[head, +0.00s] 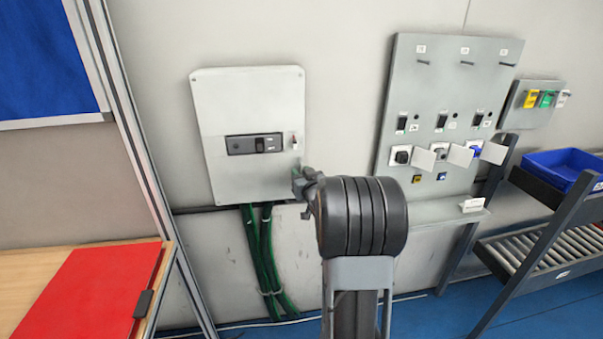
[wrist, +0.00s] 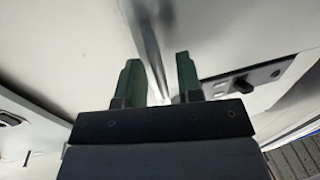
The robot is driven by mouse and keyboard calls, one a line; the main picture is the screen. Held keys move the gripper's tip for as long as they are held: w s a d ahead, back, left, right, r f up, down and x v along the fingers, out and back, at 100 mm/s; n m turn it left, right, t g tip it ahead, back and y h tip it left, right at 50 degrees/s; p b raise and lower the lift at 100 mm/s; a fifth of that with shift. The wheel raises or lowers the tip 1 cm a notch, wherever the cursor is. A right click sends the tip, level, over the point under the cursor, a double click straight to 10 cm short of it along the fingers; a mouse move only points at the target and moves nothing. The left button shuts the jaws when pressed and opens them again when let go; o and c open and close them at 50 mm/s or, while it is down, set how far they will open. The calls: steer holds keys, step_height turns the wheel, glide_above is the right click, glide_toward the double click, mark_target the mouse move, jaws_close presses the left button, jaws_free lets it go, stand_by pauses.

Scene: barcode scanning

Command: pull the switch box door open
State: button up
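The light grey switch box (head: 230,100) hangs on the wall left of centre in the head view. Its door looks shut, with a dark switch panel (head: 254,144) across the middle and a small latch (head: 294,142) near its right edge. My gripper (head: 297,174) is at the lower right edge of the box, partly hidden by my own wrist. In the wrist view my gripper (wrist: 158,70) has its two green fingers apart, with a pale metallic edge running between them. The switch panel (wrist: 240,84) shows right of the fingers. I cannot tell whether the fingers touch the edge.
Green cables (head: 262,260) run down below the box. A grey panel (head: 440,100) with switches and sockets is on the wall to the right. A roller rack with a blue bin (head: 565,170) stands at far right. A table with a red mat (head: 90,290) is at lower left.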

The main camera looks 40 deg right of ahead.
steer(key=shift+w, duration=0.15)
steer(key=shift+c, duration=0.3)
jaws_close()
